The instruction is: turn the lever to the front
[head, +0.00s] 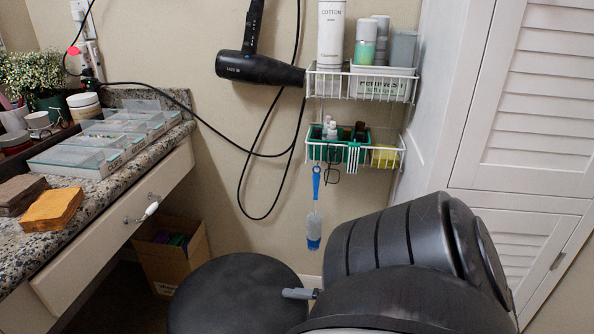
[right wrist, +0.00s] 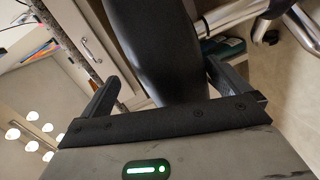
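The lever (head: 151,210) is a small handle with a white grip and a metal mount on the pale drawer front (head: 110,230) under the speckled counter. Its grip points right and slightly up in the head view. My right gripper (head: 299,293) shows only as a grey fingertip past my dark arm, over the black stool seat (head: 235,295), well right of and below the lever. In the right wrist view its two fingers (right wrist: 163,88) are spread apart, with nothing held between them. The black seat lies beyond them. My left gripper is not in view.
A cardboard box (head: 172,258) stands under the drawer. A wire rack (head: 365,82) with bottles, a hair dryer (head: 258,68) and hanging cords are on the wall. Air before the drawer is free.

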